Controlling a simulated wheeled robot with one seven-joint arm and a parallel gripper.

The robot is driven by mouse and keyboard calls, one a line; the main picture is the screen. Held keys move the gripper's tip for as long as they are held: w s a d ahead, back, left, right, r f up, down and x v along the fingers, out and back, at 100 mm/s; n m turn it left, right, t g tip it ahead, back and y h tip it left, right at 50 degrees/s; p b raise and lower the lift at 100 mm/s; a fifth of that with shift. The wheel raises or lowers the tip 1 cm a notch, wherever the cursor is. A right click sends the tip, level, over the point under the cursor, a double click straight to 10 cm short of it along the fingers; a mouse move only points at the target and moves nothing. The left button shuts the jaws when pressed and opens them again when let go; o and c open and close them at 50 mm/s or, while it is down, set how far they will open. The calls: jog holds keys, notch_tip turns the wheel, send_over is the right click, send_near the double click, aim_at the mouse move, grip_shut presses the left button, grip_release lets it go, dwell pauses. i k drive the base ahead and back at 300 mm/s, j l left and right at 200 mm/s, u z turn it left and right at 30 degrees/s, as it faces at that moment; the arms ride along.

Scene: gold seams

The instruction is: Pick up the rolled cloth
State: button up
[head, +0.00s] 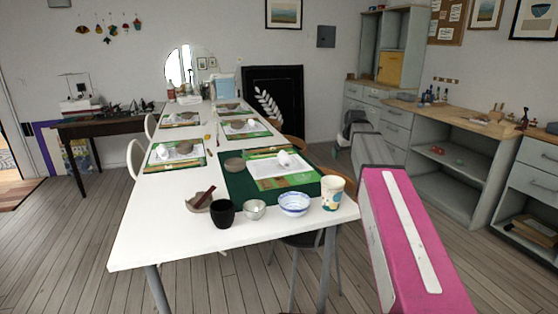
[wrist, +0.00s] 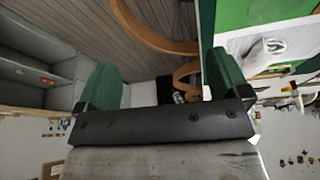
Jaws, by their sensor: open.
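A small white rolled cloth (head: 284,158) lies on a white sheet on the nearest green place mat (head: 240,189), on the right side of the long white table. Similar white rolls lie on the other mats, one at the left (head: 184,147) and one farther back (head: 237,124). In the wrist view a white roll (wrist: 265,48) shows at the upper right, beyond the right finger. My gripper (wrist: 160,82) has green fingertips spread wide with nothing between them. It is off the table's right edge, apart from the cloth.
A grey stone-like disc (head: 234,164) sits left of the sheet. Chairs stand under the right edge; grey cabinets (head: 450,140) line the right wall.

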aim_at(285, 159)
jog(key=i+j, duration=0.1)
jog(key=j, duration=0.3)
jog(key=i+j, duration=0.1)
jog(key=j, duration=0.35)
jog(key=i+j, duration=0.15)
jog(key=j, duration=0.25)
